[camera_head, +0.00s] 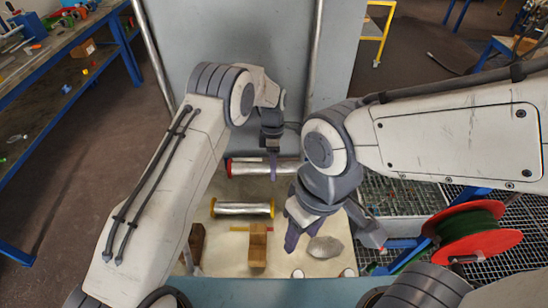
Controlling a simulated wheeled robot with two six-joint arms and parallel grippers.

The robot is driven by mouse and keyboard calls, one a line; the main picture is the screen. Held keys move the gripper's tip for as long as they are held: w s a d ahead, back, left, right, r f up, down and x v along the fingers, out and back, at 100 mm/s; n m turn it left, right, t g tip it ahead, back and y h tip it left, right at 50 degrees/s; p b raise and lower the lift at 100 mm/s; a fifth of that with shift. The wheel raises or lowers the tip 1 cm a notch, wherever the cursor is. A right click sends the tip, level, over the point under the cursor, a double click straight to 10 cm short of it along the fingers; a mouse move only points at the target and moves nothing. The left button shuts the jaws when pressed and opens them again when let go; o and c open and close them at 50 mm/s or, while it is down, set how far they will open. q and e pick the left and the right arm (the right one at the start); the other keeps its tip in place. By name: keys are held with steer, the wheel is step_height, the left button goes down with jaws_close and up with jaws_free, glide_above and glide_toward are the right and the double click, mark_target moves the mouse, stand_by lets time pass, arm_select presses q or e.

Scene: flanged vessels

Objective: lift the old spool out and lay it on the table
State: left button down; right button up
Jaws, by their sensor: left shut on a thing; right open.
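A silver spool with a red end (250,169) lies crosswise at the far side of the tan table (225,262), in front of a tall grey panel. My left gripper (273,174) reaches down from above and is shut on this spool near its middle. Whether the spool touches the table or hangs just above it I cannot tell. Its right end is partly hidden by my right arm. A second silver spool with yellow ends (243,209) lies nearer, apart from the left gripper. My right gripper (305,232) is open and empty, pointing down above a grey lump (325,248).
Wooden blocks (258,245) stand at the near side, with a thin red and yellow stick (240,228) beside them. A red reel with green cable (470,234) stands at the right. A blue-framed workbench (70,62) is at the left. The table's near left is partly clear.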

mark_target(275, 193)
arm_select(q)
steer(key=shift+r, duration=0.1)
steer(key=shift+w+d, duration=0.1)
steer(key=shift+d, duration=0.15)
steer(key=shift+f+b, duration=2.65)
steer(key=shift+f, duration=1.45)
steer(key=shift+f, duration=0.4)
steer(key=shift+s+f+b, duration=0.2)
steer(key=shift+f+b, duration=0.15)
steer(key=shift+b, duration=0.1)
steer(key=shift+c, duration=1.2)
jaws_free()
